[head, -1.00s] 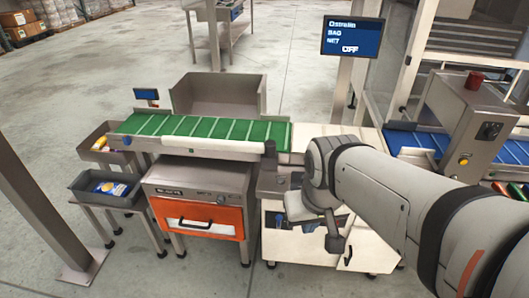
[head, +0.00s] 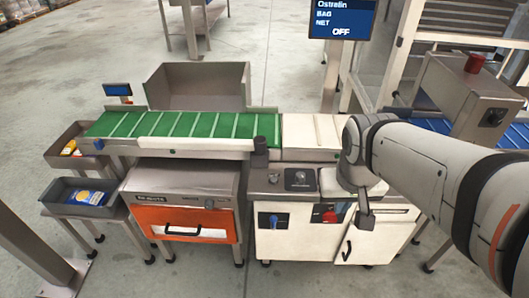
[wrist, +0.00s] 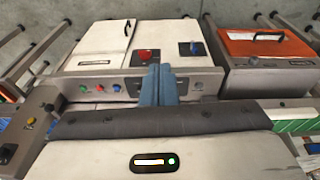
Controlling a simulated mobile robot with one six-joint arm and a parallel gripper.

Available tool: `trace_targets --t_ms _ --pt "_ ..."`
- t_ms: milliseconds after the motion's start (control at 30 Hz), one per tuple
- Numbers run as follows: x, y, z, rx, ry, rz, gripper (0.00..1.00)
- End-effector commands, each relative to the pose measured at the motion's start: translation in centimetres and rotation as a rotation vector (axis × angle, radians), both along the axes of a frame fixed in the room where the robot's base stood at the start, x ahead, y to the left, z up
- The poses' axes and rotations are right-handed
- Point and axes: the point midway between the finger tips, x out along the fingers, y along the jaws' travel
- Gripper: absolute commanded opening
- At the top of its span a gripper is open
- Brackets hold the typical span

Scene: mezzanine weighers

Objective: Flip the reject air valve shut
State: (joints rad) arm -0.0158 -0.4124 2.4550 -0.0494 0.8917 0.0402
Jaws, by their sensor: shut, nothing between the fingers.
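A small blue handle (head: 272,219) sits on a dark plate on the white cabinet's front in the head view and looks like the air valve. It also shows in the wrist view (wrist: 193,47), apart from my fingers; its exact angle is too small to tell. A red knob (head: 328,214) is beside it on the same front, also seen in the wrist view (wrist: 145,55). My gripper (head: 365,222) hangs to the right of both, in front of the cabinet. In the wrist view my blue-grey fingers (wrist: 158,84) are together and empty.
The white cabinet (head: 290,243) has a door with a black handle on its right. An orange-fronted unit (head: 183,223) stands to its left. A green belt (head: 190,124) runs above. A screen (head: 343,18) reads OFF. Floor in front of the cabinet is clear.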

Motion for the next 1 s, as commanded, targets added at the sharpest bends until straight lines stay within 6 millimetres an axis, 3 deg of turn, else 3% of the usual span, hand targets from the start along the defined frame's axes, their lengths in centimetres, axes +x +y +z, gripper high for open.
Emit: trace_targets --t_ms 33,267,400,600,800,1000 --pt "1.4 0.2 -2.8 -0.020 0.012 -0.005 0.00" --pt "9.4 4.9 -11.9 -0.145 0.001 -0.004 0.00" --pt "14.0 9.8 -18.2 -0.212 -0.044 0.004 0.00" --pt "18.3 16.9 -25.9 -0.269 -0.125 0.022 0.00" --pt "19.9 20.9 -29.5 -0.283 -0.177 0.030 0.00" --pt "20.2 21.6 -29.8 -0.285 -0.188 0.029 0.00"
